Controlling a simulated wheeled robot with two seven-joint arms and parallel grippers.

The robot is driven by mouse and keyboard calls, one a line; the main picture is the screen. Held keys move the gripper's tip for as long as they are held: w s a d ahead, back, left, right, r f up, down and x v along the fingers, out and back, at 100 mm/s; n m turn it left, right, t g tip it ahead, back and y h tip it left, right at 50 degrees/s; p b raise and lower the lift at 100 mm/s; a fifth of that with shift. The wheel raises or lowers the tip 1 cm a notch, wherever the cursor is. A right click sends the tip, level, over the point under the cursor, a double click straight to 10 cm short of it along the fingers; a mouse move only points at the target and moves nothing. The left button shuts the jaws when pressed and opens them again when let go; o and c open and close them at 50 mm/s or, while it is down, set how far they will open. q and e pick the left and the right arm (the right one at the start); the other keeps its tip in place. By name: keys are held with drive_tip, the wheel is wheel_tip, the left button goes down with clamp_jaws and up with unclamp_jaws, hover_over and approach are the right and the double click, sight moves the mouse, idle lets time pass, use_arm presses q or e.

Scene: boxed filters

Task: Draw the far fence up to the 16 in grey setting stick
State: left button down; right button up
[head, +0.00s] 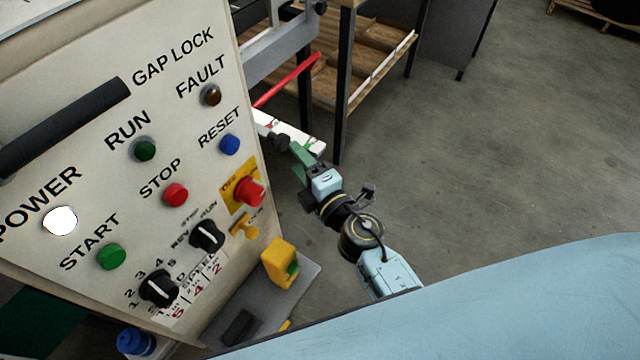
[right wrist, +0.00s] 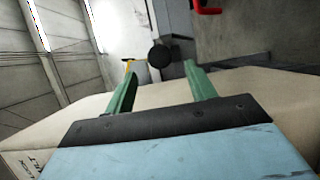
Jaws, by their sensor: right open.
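My right gripper (head: 297,150) has green fingers and reaches past the right edge of the control panel. In the right wrist view the right gripper (right wrist: 160,72) is open with nothing between its fingers. A round black knob (right wrist: 159,56) shows just beyond the fingertips, roughly centred in the gap. In the head view a black knob (head: 280,142) sits close to the fingertips, beside a white bar (head: 300,134); I cannot tell whether they touch. I cannot make out the far fence or a grey setting stick for certain. My left gripper is not in view.
The cream control panel (head: 120,185), with buttons and dials, fills the left. A red bar (head: 290,80) slopes above the white bar. A wooden shelf unit (head: 375,60) stands behind. The grey floor (head: 500,150) to the right is clear.

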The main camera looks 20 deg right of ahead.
drive_tip(key=b+v, duration=0.1)
drive_tip(key=v, duration=0.7)
drive_tip(key=shift+s+b, duration=0.25)
drive_tip(key=shift+b, duration=0.05)
